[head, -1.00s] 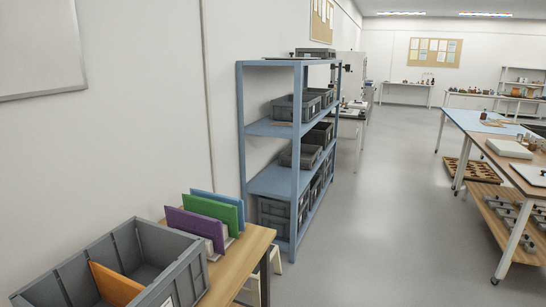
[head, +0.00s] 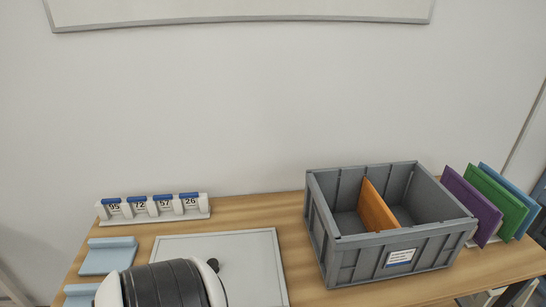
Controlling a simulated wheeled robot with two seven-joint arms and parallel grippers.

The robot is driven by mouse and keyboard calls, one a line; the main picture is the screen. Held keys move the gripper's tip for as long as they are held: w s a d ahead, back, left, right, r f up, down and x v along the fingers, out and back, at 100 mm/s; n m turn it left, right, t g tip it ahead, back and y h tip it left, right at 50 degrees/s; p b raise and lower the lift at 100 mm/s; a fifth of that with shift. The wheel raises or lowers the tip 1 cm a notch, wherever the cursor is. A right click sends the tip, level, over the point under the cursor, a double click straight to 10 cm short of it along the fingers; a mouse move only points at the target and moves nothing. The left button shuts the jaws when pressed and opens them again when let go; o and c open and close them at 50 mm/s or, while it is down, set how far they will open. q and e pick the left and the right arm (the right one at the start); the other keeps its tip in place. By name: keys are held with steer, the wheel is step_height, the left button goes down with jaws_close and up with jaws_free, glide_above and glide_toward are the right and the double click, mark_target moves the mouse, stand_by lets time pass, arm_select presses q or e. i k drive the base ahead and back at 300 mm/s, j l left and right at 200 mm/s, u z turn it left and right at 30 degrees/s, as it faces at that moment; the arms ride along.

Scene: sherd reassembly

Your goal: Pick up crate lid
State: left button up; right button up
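A flat light grey panel with a pale rim, which looks like the crate lid (head: 250,262), lies on the wooden table left of the crate. A small black knob (head: 212,265) shows over it. A black and white rounded part, likely of my own arm, hides its lower left. The grey crate (head: 345,258) stands open on the table to the right, with an orange divider (head: 377,207) upright inside and a white and blue label on its front. Neither of my grippers shows.
Purple (head: 470,206), green (head: 497,199) and blue (head: 512,196) panels stand in a rack right of the crate. A white rack with numbered blue-topped tags (head: 153,207) and light blue pieces (head: 108,257) are at the left. The table (head: 262,210) has a narrow bare strip behind the lid.

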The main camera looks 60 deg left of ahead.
mark_target(248, 264)
steer(key=u, duration=2.4)
steer(key=k+l+z, duration=0.1)
steer(key=z, duration=0.3)
steer(key=l+z, duration=0.1)
steer(key=z, duration=0.25)
steer(key=k+l+z, duration=0.1)
steer(key=z, duration=0.3)
steer(key=u, duration=1.3)
steer(key=i+j+u, duration=0.1)
steer(key=j+u, duration=0.15)
